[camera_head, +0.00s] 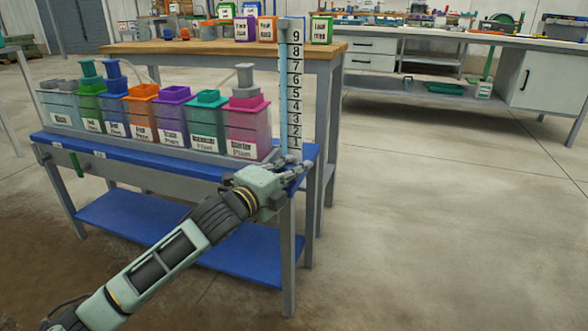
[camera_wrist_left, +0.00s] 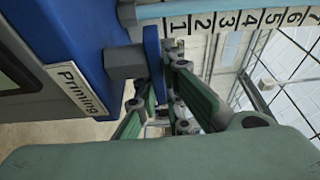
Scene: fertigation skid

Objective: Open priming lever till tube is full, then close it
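The clear sight tube (camera_head: 283,95) stands upright at the right end of the blue bench, beside a number scale (camera_head: 295,90). It looks pale blue along its length; I cannot tell the liquid level. In the left wrist view, a blue lever handle (camera_wrist_left: 153,60) sticks out from a grey block (camera_wrist_left: 125,63) near the "Priming" label (camera_wrist_left: 75,88). My left gripper (camera_head: 298,167) is at the bench's right corner, below the tube. In the wrist view its fingers (camera_wrist_left: 160,95) are spread, with the handle's end between them; contact is unclear. My right gripper is out of view.
Several coloured, labelled tanks (camera_head: 172,118) stand in a row on the blue bench (camera_head: 75,141). A wooden-topped table (camera_head: 190,47) stands behind. A white workbench (camera_head: 440,45) is at the back right. The floor to the right is clear.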

